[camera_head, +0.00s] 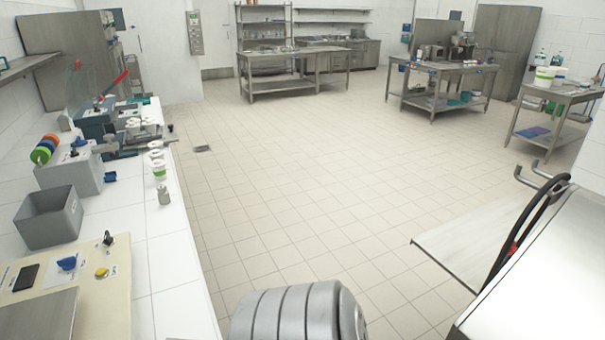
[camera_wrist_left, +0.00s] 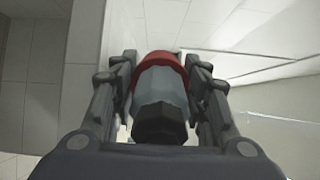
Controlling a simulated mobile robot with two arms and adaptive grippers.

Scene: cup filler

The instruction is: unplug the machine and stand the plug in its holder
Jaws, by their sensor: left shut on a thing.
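In the left wrist view my left gripper (camera_wrist_left: 160,95) has both fingers closed on the sides of a plug-like piece (camera_wrist_left: 160,85). The piece has a red far end, a grey body and a dark faceted near end. Whether it sits in a socket beyond the red end is hidden. The head view does not show my left gripper, and neither view shows my right gripper. On the left counter stands a machine (camera_head: 95,125) with a red lever and a clear guard. I cannot make out the plug's holder in either view.
The white counter (camera_head: 170,235) along the left carries a grey bin (camera_head: 50,217), small white cups (camera_head: 158,160) and a beige board (camera_head: 115,290). At the right a black cable (camera_head: 527,215) loops over a pale cabinet (camera_head: 550,270).

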